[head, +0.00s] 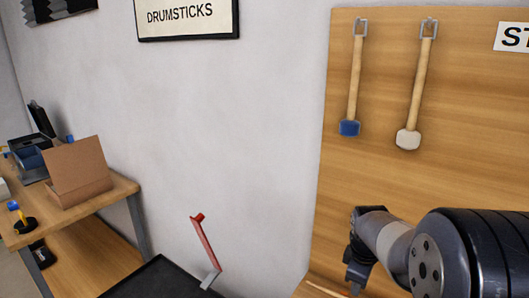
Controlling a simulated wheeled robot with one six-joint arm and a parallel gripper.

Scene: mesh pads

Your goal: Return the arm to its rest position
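My arm (395,240) comes in from the lower right edge, in front of the wooden board. My gripper (354,280) points down at the lower right, small and partly cut off by the bottom edge. Its fingertips are not clear, so I cannot tell whether it is open or holds anything. A light wooden strip or stick (326,290) shows just left of it at the bottom edge; I cannot tell if they touch.
A mallet with a blue head (349,128) and one with a white head (408,139) hang on the wooden board (475,120). A red tool (205,242) stands tilted by a black surface (160,281). A wooden bench (118,194) with a cardboard box (78,172) stands left.

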